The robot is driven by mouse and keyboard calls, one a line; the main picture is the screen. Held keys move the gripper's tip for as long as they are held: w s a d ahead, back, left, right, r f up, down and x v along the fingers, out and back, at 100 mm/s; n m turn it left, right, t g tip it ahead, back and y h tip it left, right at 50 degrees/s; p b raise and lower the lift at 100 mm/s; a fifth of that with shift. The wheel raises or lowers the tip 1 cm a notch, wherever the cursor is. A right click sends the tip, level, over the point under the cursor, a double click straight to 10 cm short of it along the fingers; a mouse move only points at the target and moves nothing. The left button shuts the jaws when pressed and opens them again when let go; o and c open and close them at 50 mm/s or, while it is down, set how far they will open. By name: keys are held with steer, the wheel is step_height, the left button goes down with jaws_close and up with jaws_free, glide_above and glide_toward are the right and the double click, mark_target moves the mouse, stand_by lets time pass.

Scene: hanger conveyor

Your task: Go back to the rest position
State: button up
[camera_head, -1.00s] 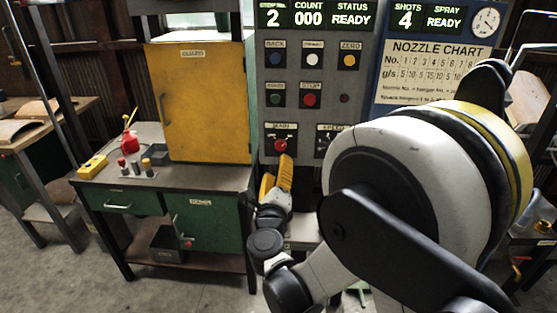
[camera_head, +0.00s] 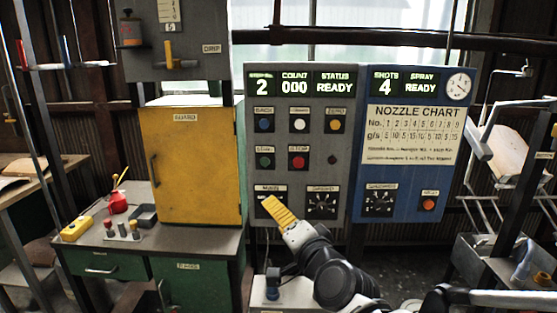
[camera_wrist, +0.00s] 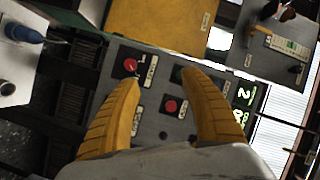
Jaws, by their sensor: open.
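My gripper (camera_head: 280,212) has yellow fingers and is in front of the lower left of the grey control panel (camera_head: 345,105). In the head view it covers part of the MAIN switch plate. In the wrist view my gripper (camera_wrist: 160,88) is open, with its two ribbed yellow fingers apart and nothing between them. Beyond them the panel shows a red knob (camera_wrist: 130,65) and a red button (camera_wrist: 171,105). I cannot tell the exact gap between the fingertips and the panel.
A yellow guard cabinet (camera_head: 195,165) stands on a green workbench (camera_head: 115,262) at the left. A blue nozzle-chart panel (camera_head: 400,180) adjoins the grey one on the right. A rack with metal bars (camera_head: 490,205) stands at the far right.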

steer(key=s+d+f+n+g+h, duration=0.3)
steer(key=s+d+f, duration=0.3)
steer(key=s+d, duration=0.3)
steer(key=s+d+f+n+g+h, duration=0.3)
steer(key=s+d+f+n+g, duration=0.2)
steer(key=s+d, duration=0.5)
steer(key=shift+s+f+h, duration=0.3)
steer(key=shift+s+f, duration=0.5)
steer(key=shift+s, duration=0.3)
